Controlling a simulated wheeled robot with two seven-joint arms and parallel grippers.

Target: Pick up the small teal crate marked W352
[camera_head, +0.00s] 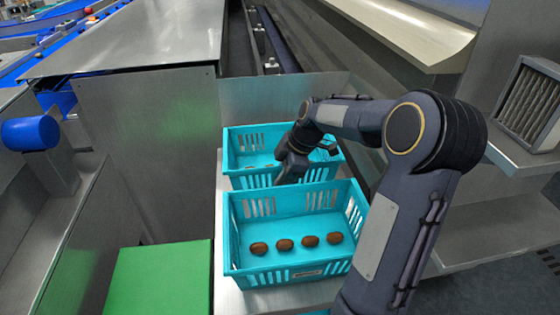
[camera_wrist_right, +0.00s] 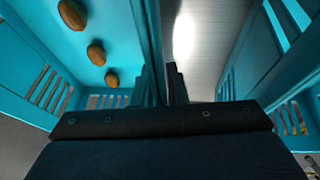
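A teal slatted crate (camera_head: 292,276) stands on a metal ledge with several brown dates on its floor. A pale label on its front is too small to read. A second teal crate (camera_head: 250,180) stands just behind it, partly hidden by my right arm. My right gripper (camera_head: 283,182) points down at the wall between the two crates. In the right wrist view its fingers (camera_wrist_right: 162,86) stand on either side of the dated crate's wall (camera_wrist_right: 153,45), with little gap. I cannot tell whether they press on it. My left gripper is not in view.
The metal ledge (camera_head: 233,300) is narrow, with a bare strip in the gap between the crates. A green panel (camera_head: 160,280) lies to the left. A metal panel (camera_head: 150,130) stands behind it. A sliver of teal (camera_head: 315,312) shows at the bottom edge.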

